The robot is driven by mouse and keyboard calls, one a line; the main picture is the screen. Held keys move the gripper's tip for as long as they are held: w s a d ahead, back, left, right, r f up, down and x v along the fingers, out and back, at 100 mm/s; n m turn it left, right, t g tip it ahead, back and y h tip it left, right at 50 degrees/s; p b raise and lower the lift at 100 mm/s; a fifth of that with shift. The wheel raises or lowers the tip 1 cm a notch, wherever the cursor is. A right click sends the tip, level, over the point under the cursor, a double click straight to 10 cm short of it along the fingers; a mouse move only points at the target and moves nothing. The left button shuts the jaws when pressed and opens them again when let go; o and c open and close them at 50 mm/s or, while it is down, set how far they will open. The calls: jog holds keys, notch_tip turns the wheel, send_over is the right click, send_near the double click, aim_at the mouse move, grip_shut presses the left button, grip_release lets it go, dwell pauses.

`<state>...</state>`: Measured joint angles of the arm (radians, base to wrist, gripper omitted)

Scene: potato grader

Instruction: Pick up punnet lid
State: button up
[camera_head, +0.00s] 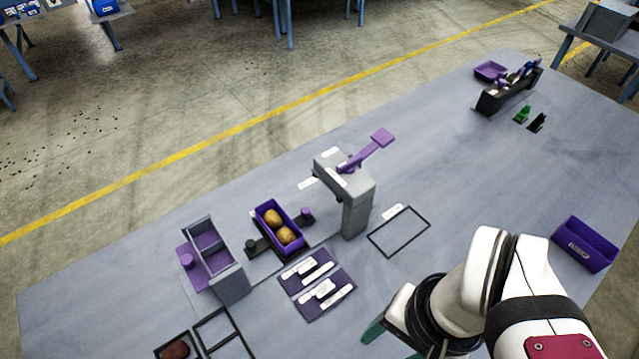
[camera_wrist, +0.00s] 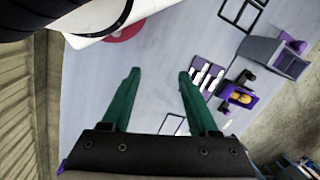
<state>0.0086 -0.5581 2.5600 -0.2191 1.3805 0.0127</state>
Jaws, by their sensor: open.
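Two flat purple pieces with white strips and labels lie side by side on the table, one (camera_head: 291,275) behind the other (camera_head: 318,308); I cannot tell for sure whether either is the punnet lid. They also show in the wrist view (camera_wrist: 207,72), to the right of my fingers. A purple punnet (camera_head: 267,208) holding potatoes (camera_head: 285,235) sits behind them, and it shows in the wrist view (camera_wrist: 232,92). My gripper (camera_wrist: 160,73) has green fingers spread apart with nothing between them. In the head view one green finger (camera_head: 374,331) shows, right of the flat pieces; my arm hides much of the gripper.
A grey press (camera_head: 356,205) with a raised purple lever (camera_head: 370,152) stands behind the flat pieces. A grey and purple bin (camera_head: 229,282) stands left. A black outline (camera_head: 399,232) marks bare table. A purple box (camera_head: 585,243) is right; a dark rack (camera_head: 508,92) is far right.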

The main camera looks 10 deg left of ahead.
jog(key=m+h, duration=0.2)
jog(key=m, duration=0.1)
send_over(306, 268)
notch_tip(306, 268, down, 4)
jog(key=f, duration=0.1)
notch_tip(306, 268, down, 16)
jog(key=shift+r, duration=0.1)
grip_shut()
